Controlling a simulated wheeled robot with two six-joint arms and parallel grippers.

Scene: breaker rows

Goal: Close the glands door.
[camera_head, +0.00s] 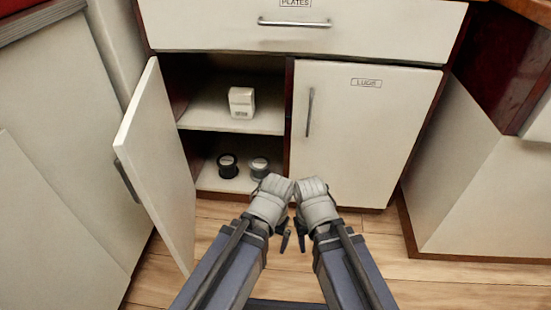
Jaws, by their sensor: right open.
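The left cabinet door (157,165) stands wide open, swung out toward me on its left side. Its dark handle (127,181) is on the face turned to the left. No label shows on this door, so I cannot read whether it says glands. My left gripper (285,238) and right gripper (301,236) are close together in front of the cabinet, low in the middle, to the right of the open door and apart from it. My right gripper is open and looks empty. The left one's fingers are too small and overlapped to judge.
The open compartment holds a white box (241,102) on its shelf and two round dark-rimmed items, one left (228,166) and one right (259,168), below. The lugs door (360,135) and plates drawer (300,30) are shut. Wooden floor (420,275) is clear at right; cabinets flank both sides.

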